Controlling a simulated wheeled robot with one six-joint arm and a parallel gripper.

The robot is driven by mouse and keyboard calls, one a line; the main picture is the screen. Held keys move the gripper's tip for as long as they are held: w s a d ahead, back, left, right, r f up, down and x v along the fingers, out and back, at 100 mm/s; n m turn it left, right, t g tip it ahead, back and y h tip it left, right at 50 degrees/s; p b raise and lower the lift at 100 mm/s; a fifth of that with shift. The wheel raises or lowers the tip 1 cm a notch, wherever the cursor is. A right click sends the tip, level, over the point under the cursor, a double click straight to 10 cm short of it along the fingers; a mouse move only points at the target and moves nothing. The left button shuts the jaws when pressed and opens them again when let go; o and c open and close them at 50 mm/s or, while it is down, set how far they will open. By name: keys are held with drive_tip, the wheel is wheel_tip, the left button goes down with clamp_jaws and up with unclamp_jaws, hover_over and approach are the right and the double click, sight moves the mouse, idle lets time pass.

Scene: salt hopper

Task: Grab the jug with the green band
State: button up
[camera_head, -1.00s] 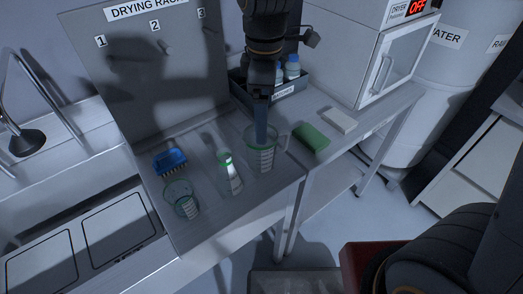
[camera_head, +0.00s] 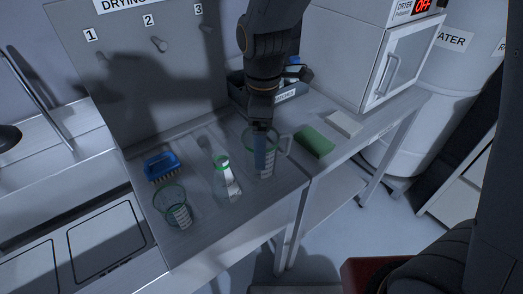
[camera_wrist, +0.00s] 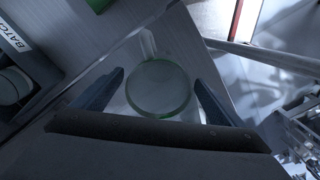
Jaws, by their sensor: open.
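The jug with the green band (camera_head: 267,169) is a clear vessel with white graduation marks and a side handle. It stands upright near the right edge of the metal bench in the head view. In the wrist view its round green rim (camera_wrist: 160,89) lies between my two fingers. My gripper (camera_head: 263,150) is open and points down over the jug, with a finger overlapping it in the head view. The wrist view shows both blue fingers (camera_wrist: 158,90) spread either side of the jug, with a gap. Whether they reach below the rim is hard to tell.
A clear flask (camera_head: 226,182) with a green neck and a beaker (camera_head: 172,206) stand left of the jug. A blue brush (camera_head: 162,166) lies behind the beaker. A green sponge (camera_head: 315,142) and a pale block (camera_head: 345,124) lie right. A dark bin of bottles (camera_head: 285,93) is behind.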

drive_tip(key=shift+a+f+p, duration=0.2)
drive_tip(key=shift+f+p, duration=0.5)
drive_tip(key=shift+f, duration=1.45)
drive_tip(key=shift+w, duration=0.1)
drive_tip(key=c, duration=1.1)
